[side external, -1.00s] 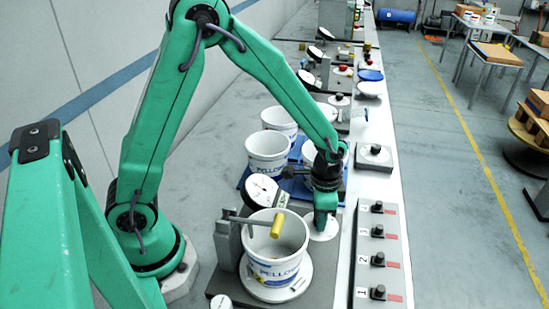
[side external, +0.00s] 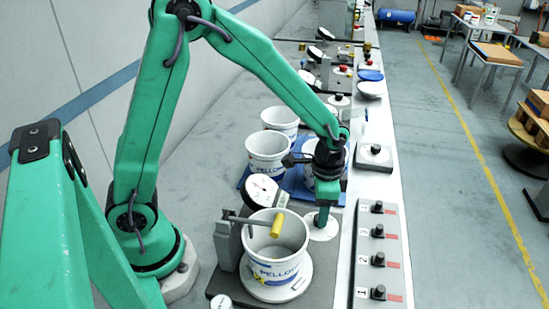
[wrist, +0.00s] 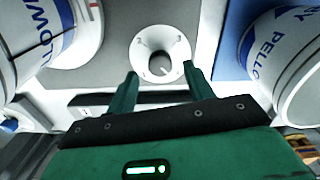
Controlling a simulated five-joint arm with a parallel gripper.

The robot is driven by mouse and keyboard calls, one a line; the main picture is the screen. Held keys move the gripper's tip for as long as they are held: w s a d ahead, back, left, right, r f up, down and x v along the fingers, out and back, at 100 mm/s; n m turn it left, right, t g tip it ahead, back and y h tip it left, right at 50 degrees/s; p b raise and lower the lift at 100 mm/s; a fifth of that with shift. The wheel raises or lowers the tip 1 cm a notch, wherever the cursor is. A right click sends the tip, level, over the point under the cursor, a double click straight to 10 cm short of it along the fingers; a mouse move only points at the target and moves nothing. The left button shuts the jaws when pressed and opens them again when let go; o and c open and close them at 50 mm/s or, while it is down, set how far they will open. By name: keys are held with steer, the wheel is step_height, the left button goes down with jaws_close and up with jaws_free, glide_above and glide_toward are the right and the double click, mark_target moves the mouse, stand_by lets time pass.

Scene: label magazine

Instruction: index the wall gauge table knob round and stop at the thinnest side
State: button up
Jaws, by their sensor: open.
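My gripper (side external: 322,212) is open above the white indexing dial (side external: 325,232) beside the tub. In the wrist view the knob (wrist: 160,66) stands at the middle of the numbered dial, just ahead of and between the two separated green fingertips, with nothing gripped. A white PELLOW tub (side external: 275,272) sits upright on a round white turntable (side external: 300,292). A yellow-ended arm (side external: 278,225) reaches over its rim. The wall gauge (side external: 262,190) stands behind the tub; its reading is too small to make out.
More white tubs (side external: 267,152) stand on a blue tray (side external: 243,185) behind. A panel with several numbered black knobs (side external: 378,260) lies on the right. A small square block with a knob (side external: 375,155) sits farther back.

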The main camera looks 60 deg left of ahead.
steer(key=shift+r, duration=2.4)
steer(key=shift+s+a+r, duration=0.1)
steer(key=shift+a+r, duration=0.1)
steer(key=shift+r, duration=0.2)
steer(key=s+a+r+n+t, duration=0.2)
steer(key=s+a+r+n, duration=0.1)
steer(key=s+r, duration=0.3)
steer(key=s+a+r+n+t, duration=0.3)
steer(key=s+a+r+n, duration=0.1)
steer(key=s+r, duration=0.3)
steer(key=shift+s+a+t, duration=0.3)
steer(key=shift+s+a, duration=0.25)
steer(key=shift+s, duration=0.35)
steer(key=shift+r, duration=0.1)
